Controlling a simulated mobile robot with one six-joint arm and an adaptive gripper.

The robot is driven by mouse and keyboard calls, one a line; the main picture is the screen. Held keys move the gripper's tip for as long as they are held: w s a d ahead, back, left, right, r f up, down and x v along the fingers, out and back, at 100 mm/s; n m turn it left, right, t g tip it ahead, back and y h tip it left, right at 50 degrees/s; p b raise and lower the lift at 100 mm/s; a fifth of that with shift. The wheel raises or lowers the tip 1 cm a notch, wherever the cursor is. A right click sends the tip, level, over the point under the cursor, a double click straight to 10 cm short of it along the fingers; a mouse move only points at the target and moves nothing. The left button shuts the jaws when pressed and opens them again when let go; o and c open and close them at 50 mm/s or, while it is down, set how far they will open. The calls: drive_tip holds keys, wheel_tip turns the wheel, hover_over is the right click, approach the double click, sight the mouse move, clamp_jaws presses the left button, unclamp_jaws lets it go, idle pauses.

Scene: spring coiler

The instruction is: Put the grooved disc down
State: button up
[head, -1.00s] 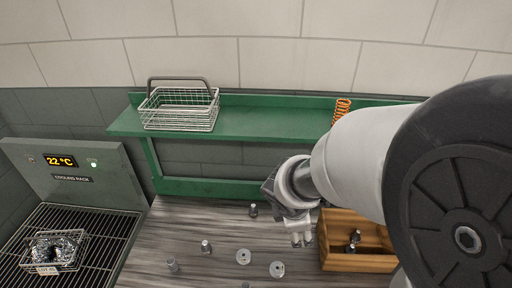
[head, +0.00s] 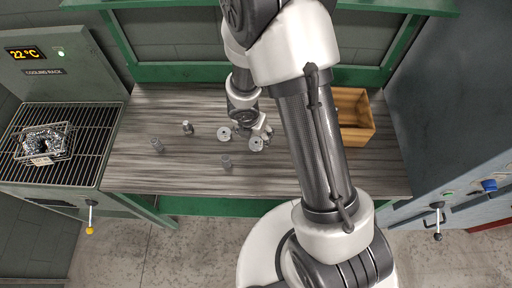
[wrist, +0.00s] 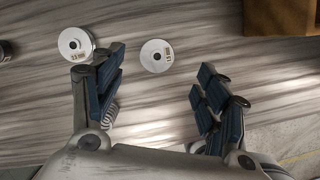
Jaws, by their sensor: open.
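Two pale round discs with centre holes lie on the striped wooden worktop. The left disc (head: 224,134) and the right disc (head: 257,143) also show in the wrist view, the left one (wrist: 75,44) partly behind a finger and the right one (wrist: 156,55) in full. Each has a small label; I cannot tell which is the grooved disc. My gripper (wrist: 158,82) is open, with nothing between its fingers. In the wrist view the right disc lies beyond the gap between the fingertips, apart from both. In the head view my gripper is beside the right disc.
A wooden box (head: 355,135) stands right of the discs, partly behind my arm. Small metal pieces (head: 187,127) stand on the worktop (head: 130,180). A cooling rack (head: 95,150) with a wire basket is at left.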

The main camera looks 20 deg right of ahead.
sight(256, 142)
drive_tip(key=b+x, duration=0.1)
drive_tip(key=x, duration=0.1)
drive_tip(key=shift+w+d+f, duration=0.1)
drive_tip(key=shift+f, duration=0.3)
drive_tip(key=b+x, duration=0.2)
drive_tip(key=x, duration=0.1)
drive_tip(key=b+x, duration=0.1)
drive_tip(key=shift+s+a+f, duration=0.25)
drive_tip(key=shift+a+f, duration=0.1)
drive_tip(key=shift+f, duration=0.05)
drive_tip(key=shift+w+f+b, duration=0.15)
drive_tip(key=shift+f+b, duration=0.15)
drive_tip(key=shift+b, duration=0.15)
drive_tip(key=shift+d+r, duration=0.1)
drive_tip(key=shift+c, duration=0.2)
drive_tip(key=c, duration=1.4)
